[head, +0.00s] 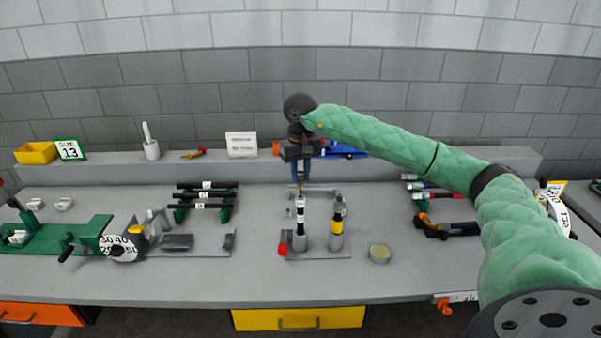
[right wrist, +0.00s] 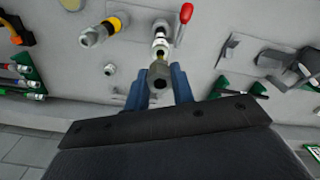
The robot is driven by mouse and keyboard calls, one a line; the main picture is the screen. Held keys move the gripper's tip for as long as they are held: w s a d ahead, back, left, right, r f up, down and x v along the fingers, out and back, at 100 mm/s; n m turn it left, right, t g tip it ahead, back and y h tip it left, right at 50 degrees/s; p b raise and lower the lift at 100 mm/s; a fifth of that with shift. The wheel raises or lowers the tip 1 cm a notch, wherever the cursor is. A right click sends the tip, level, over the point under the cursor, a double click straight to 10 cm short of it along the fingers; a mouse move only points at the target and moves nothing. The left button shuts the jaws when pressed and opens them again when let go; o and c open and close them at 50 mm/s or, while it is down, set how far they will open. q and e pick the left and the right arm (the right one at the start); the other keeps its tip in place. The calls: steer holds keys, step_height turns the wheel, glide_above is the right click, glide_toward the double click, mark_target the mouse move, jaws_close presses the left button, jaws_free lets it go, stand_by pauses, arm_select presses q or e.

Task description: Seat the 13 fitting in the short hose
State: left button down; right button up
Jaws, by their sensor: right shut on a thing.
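My right gripper (head: 300,172) points straight down over the middle of the bench. Its blue fingers are shut on a small grey metal fitting, which shows between them in the right wrist view (right wrist: 159,74). Below the fitting a short upright hose (head: 300,215), black with white bands, stands in a grey holder (head: 300,243). In the right wrist view the hose (right wrist: 160,42) lines up closely with the fitting. I cannot tell whether the two touch. The fitting's size mark is not readable. My left gripper is not in view.
A red knob (head: 283,249) is at the holder's left. Black hoses (head: 207,195) rest on a green rack at left. A size 13 sign (head: 70,150) stands beside a yellow bin (head: 36,153).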

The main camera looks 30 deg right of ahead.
mark_target(301, 185)
stand_by(0.7)
steer(key=shift+b, duration=1.25)
stand_by(1.4)
steer(key=shift+f+b, duration=1.9)
steer(key=shift+f, duration=0.4)
steer(key=o, duration=1.1)
steer(key=shift+r+b, duration=1.2)
steer(key=shift+r, duration=2.7)
